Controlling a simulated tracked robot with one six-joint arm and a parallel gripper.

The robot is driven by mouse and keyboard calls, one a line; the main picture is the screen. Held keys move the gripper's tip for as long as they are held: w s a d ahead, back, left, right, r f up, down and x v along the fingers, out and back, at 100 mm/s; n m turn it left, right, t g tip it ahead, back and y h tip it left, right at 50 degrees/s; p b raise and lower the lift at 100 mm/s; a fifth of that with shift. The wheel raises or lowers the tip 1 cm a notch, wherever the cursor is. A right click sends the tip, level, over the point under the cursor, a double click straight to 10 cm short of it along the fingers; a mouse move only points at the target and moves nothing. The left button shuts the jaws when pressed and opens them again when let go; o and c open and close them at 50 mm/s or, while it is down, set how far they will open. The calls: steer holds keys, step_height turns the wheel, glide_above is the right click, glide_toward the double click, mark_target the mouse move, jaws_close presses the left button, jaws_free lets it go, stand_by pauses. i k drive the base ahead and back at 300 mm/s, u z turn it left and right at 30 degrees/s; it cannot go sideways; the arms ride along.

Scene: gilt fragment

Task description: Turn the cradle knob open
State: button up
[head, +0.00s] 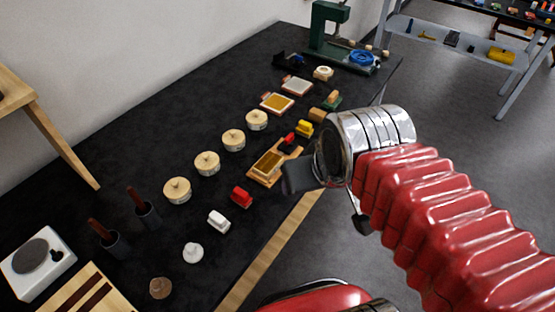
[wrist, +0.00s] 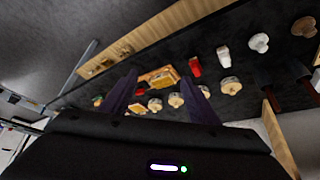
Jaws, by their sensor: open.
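The wooden cradle (head: 264,168) with a gold-coloured piece in it lies near the table's right edge in the head view. A small red part (head: 288,139) shows at its far end; I cannot tell for sure whether this is the knob. My gripper (head: 291,177) hangs just right of the cradle and covers part of its near side. In the wrist view the cradle (wrist: 158,78) appears between and beyond the two dark fingers of my gripper (wrist: 160,80). The fingers are apart, with nothing between them, and do not visibly touch the cradle.
Several round cream tins (head: 207,163) stand in a row left of the cradle. A red piece (head: 241,196), a white piece (head: 218,222) and a white knob-like piece (head: 193,253) lie nearer. A green press (head: 328,30) stands at the far end. Bare black tabletop (head: 120,165) lies left.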

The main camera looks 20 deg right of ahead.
mark_target(289, 140)
steer(key=k, duration=1.35)
steer(key=z, duration=0.35)
steer(key=i, duration=1.75)
steer(key=u, duration=0.5)
